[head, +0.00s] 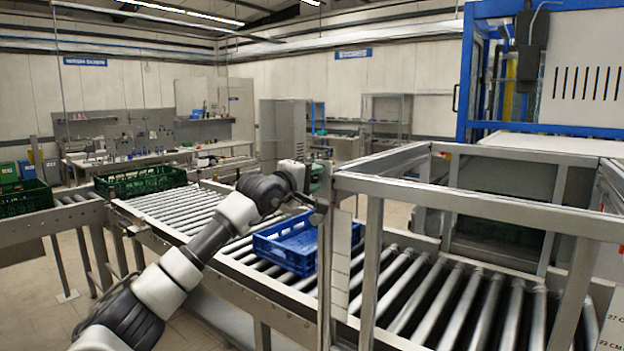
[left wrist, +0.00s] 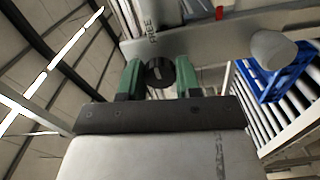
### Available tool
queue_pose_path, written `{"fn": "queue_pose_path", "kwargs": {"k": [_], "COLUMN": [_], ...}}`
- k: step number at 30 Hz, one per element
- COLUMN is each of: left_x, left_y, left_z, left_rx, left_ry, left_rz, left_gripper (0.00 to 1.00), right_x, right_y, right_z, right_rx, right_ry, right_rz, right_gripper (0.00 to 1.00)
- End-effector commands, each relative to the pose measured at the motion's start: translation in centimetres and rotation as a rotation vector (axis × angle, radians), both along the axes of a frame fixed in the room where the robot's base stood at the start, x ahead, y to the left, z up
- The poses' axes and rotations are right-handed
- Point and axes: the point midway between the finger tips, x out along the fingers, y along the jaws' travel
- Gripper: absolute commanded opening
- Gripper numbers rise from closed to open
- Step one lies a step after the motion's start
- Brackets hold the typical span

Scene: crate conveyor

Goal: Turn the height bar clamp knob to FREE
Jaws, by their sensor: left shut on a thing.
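The dark round clamp knob (left wrist: 159,72) sits between the two green fingers of my left gripper (left wrist: 160,80) in the left wrist view. The fingers are closed on its sides. The word FREE (left wrist: 153,30) is printed on the grey plate (left wrist: 195,42) just beyond the knob. In the head view my left arm reaches to the near left post (head: 325,270) of the metal frame, with my left gripper (head: 313,203) at its upper part. The knob is hard to make out there. My right gripper is in neither view.
A blue crate (head: 272,250) sits on the roller conveyor (head: 185,205) just behind the post and also shows in the left wrist view (left wrist: 270,80). Green crates (head: 140,180) stand at the far left. Several rollers inside the frame (head: 455,300) are bare.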

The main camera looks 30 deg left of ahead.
Motion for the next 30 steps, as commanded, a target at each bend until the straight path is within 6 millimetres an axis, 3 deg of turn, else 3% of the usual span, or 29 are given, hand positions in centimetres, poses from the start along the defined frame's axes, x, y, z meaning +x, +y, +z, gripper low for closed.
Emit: {"fn": "queue_pose_path", "kwargs": {"k": [17, 18, 22, 30], "left_x": [0.01, 0.01, 0.01, -0.07], "left_y": [-0.04, -0.04, -0.03, 0.0], "left_z": [-0.07, -0.07, -0.06, -0.06], "left_rx": [0.029, 0.029, 0.028, 0.027], "left_ry": [-0.001, -0.001, -0.001, -0.002], "left_rz": [-0.001, -0.001, -0.001, 0.0], "left_gripper": [0.1, 0.4, 0.59, 0.59], "right_x": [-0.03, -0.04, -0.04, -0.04], "right_y": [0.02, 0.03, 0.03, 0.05], "right_z": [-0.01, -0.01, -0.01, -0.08], "right_rx": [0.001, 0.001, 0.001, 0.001], "right_ry": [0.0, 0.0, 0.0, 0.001], "right_rz": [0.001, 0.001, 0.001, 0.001], "right_gripper": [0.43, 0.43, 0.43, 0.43]}}
